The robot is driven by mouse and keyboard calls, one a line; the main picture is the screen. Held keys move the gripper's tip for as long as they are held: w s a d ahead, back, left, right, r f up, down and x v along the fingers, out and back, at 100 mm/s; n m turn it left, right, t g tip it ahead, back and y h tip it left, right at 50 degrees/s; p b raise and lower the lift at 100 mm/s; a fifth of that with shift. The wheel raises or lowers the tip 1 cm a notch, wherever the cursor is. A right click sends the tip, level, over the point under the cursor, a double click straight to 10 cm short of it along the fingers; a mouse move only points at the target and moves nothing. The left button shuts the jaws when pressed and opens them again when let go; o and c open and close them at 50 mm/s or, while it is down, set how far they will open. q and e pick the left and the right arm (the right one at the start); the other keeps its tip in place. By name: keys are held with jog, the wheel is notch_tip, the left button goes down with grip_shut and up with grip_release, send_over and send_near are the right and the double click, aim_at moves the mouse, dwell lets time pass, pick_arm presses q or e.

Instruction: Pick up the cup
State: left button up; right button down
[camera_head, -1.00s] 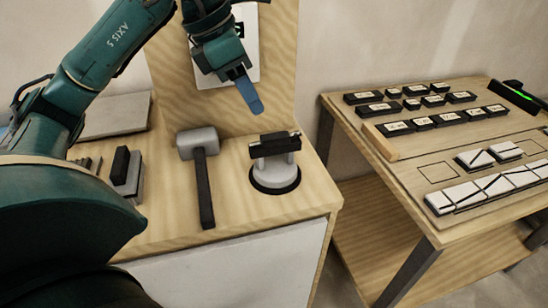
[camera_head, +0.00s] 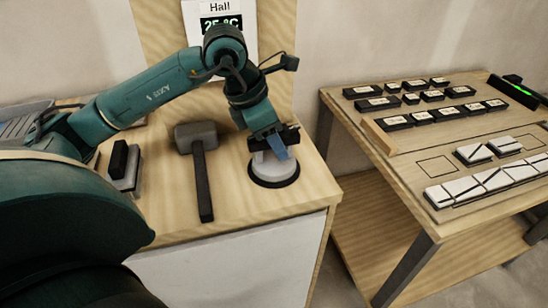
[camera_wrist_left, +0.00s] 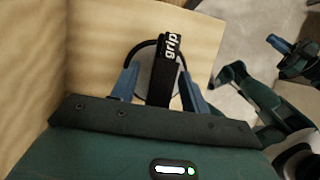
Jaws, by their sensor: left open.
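The cup is a round suction cup (camera_head: 272,172) with a pale body, a dark rim at its base and a black bar handle (camera_wrist_left: 167,75) marked "grip". It stands upright near the bench's right corner. My left gripper (camera_head: 276,146) is down at the handle, partly covering it in the head view. In the left wrist view my left gripper (camera_wrist_left: 157,76) is open, with one blue finger on each side of the handle. I cannot tell whether a finger touches it. My right gripper appears at the right of the wrist view, its jaws unclear.
A mallet (camera_head: 202,170) lies left of the cup on the wooden bench (camera_head: 235,215). A black-and-grey block (camera_head: 124,165) sits farther left. A second table (camera_head: 430,220) at the right holds black labelled blocks and white tiles. A back panel rises behind the cup.

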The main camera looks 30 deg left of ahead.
pick_arm(q)
grip_shut()
dwell(0.5)
jog(key=shift+r, duration=0.1)
